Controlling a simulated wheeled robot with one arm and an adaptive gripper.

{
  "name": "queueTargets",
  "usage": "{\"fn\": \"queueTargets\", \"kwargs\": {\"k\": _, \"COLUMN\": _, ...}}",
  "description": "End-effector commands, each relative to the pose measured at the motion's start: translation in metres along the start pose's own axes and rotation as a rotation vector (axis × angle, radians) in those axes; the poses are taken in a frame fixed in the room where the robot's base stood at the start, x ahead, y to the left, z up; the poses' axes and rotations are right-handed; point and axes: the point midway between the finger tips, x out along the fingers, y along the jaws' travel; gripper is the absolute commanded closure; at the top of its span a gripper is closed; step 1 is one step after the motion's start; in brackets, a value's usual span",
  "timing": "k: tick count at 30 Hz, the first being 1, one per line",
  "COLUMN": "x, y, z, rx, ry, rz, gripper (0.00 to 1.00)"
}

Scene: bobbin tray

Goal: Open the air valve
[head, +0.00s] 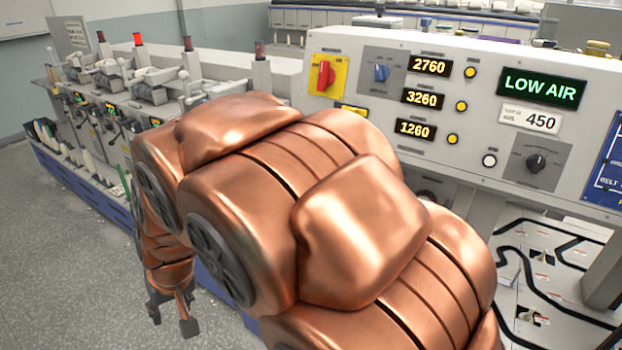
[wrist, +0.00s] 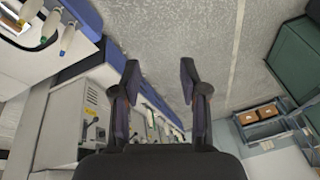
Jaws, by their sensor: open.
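My gripper (head: 172,314) hangs low at the left in the head view, beside the row of machines and above the floor. In the wrist view its two fingers (wrist: 160,85) are apart with nothing between them; grey floor shows in the gap. I cannot make out the air valve in either view; my copper arm hides much of the panel's lower left side. A green display (head: 540,88) on the control panel (head: 440,50) reads LOW AIR. The panel has a red rotary switch (head: 325,75) on a yellow plate, a blue knob (head: 381,72) and a black knob (head: 536,162).
A row of machine units (head: 95,100) with a blue base runs along the left. Bobbins also show in the wrist view (wrist: 68,38). Open floor (head: 50,240) lies left of my gripper. Green cabinets (wrist: 296,60) and shelved boxes (wrist: 262,113) stand at right in the wrist view.

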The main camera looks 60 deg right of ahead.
Motion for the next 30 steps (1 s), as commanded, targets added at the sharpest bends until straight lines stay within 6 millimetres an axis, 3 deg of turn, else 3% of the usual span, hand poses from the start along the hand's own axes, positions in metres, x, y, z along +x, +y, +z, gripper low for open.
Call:
{"fn": "queueTargets", "kwargs": {"k": 3, "x": 0.024, "y": 0.016, "z": -0.059, "rx": 0.108, "ry": 0.141, "rz": 0.010, "gripper": 0.56}}
{"fn": "queueTargets", "kwargs": {"k": 8, "x": 0.046, "y": 0.057, "z": -0.134, "rx": 0.249, "ry": 0.342, "rz": 0.065, "gripper": 0.56}}
{"fn": "queueTargets", "kwargs": {"k": 12, "x": 0.057, "y": 0.111, "z": -0.188, "rx": 0.367, "ry": 0.522, "rz": 0.154, "gripper": 0.56}}
{"fn": "queueTargets", "kwargs": {"k": 15, "x": 0.060, "y": 0.157, "z": -0.217, "rx": 0.444, "ry": 0.643, "rz": 0.241, "gripper": 0.56}}
{"fn": "queueTargets", "kwargs": {"k": 18, "x": 0.061, "y": 0.208, "z": -0.236, "rx": 0.515, "ry": 0.757, "rz": 0.346, "gripper": 0.56}}
{"fn": "queueTargets", "kwargs": {"k": 22, "x": 0.056, "y": 0.276, "z": -0.245, "rx": 0.591, "ry": 0.895, "rz": 0.511, "gripper": 0.56}}
{"fn": "queueTargets", "kwargs": {"k": 27, "x": 0.039, "y": 0.358, "z": -0.235, "rx": 0.659, "ry": 1.052, "rz": 0.761, "gripper": 0.56}}
{"fn": "queueTargets", "kwargs": {"k": 30, "x": 0.028, "y": 0.394, "z": -0.221, "rx": 0.679, "ry": 1.119, "rz": 0.903, "gripper": 0.56}}
